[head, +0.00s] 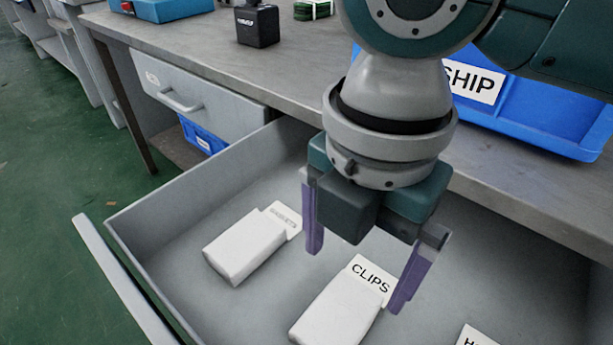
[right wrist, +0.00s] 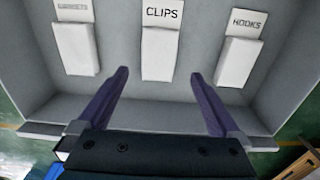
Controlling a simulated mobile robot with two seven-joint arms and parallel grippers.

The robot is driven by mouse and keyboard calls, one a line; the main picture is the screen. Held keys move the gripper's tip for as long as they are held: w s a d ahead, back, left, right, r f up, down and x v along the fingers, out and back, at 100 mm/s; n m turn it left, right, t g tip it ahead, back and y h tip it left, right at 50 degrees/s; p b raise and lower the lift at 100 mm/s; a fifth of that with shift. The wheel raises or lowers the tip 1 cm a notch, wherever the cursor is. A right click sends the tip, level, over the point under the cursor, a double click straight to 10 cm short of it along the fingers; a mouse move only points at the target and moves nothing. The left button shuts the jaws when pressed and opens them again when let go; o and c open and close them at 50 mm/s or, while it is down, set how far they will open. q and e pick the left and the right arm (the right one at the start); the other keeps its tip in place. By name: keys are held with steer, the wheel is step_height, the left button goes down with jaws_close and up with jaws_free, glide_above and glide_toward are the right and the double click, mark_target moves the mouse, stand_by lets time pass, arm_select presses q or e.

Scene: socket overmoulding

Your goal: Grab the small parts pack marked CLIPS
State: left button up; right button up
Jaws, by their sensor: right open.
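The white CLIPS pack (head: 338,308) lies in the open drawer (head: 190,205), its label tag at the far end. It also shows in the right wrist view (right wrist: 159,55), centred ahead of the fingers. My right gripper (head: 356,278) is open and empty, with purple fingers pointing down over the drawer. In the right wrist view the fingers (right wrist: 160,85) are spread wider than the pack, and nothing is between them. Whether they reach down to the pack's height is hard to tell. My left gripper is not in view.
A white pack with a faint label (head: 245,246) lies left of CLIPS. A HOOKS pack (right wrist: 238,60) lies to its right. Drawer walls surround the packs. On the bench (head: 200,45) stand a blue SHIP bin (head: 540,120), a black box (head: 257,26) and a blue case (head: 165,8).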

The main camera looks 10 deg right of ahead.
mark_target(342, 310)
steer(key=shift+w+d+f, duration=0.1)
steer(key=shift+f, duration=0.4)
steer(key=f, duration=0.1)
steer(key=f+b, duration=0.1)
steer(key=f, duration=0.1)
steer(key=shift+s+f+b, duration=0.25)
steer(key=shift+f+b, duration=0.1)
steer(key=shift+b, duration=0.05)
steer(key=f+b, duration=0.1)
steer(key=f, duration=0.1)
steer(key=f+b, duration=0.2)
steer(key=f, duration=0.1)
steer(key=shift+w+a+f, duration=0.15)
steer(key=shift+a+f, duration=0.05)
steer(key=shift+f, duration=0.1)
steer(key=shift+r, duration=0.1)
steer(key=shift+c, duration=0.6)
steer(key=c, duration=1)
steer(key=shift+r, duration=0.1)
